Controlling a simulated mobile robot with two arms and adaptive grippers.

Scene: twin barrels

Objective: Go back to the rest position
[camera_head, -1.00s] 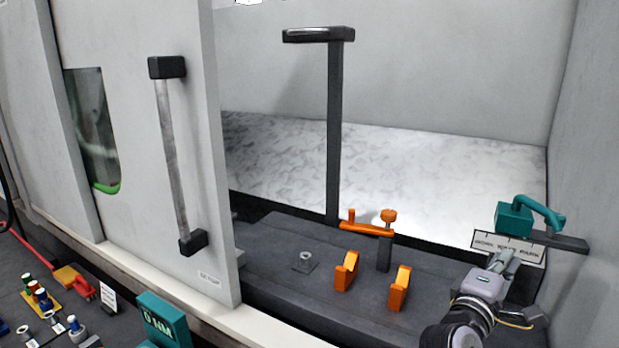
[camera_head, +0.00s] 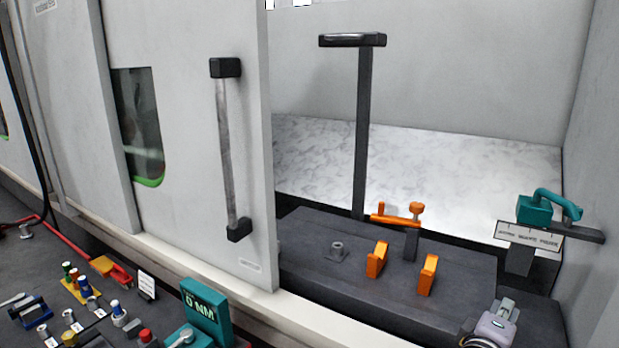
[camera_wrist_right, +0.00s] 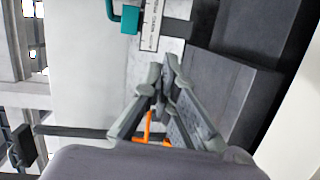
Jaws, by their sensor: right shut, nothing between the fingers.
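My right gripper (camera_head: 505,308) shows at the lower right of the head view, over the front of the dark machine bed. In the right wrist view its fingers (camera_wrist_right: 163,72) come together at the tips with nothing between them. The teal handle (camera_head: 545,206) on the labelled selector plate (camera_head: 528,236) is behind and above the gripper, apart from it. The handle also shows at the top of the right wrist view (camera_wrist_right: 128,17). My left gripper is not in view.
A grey sliding door (camera_head: 190,130) with a bar handle stands open at left. Two orange supports (camera_head: 377,260) and an orange clamp (camera_head: 395,219) stand on the bed (camera_head: 335,284). A teal torque display (camera_head: 207,308) and several small tools lie on the bench (camera_head: 35,270) at lower left.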

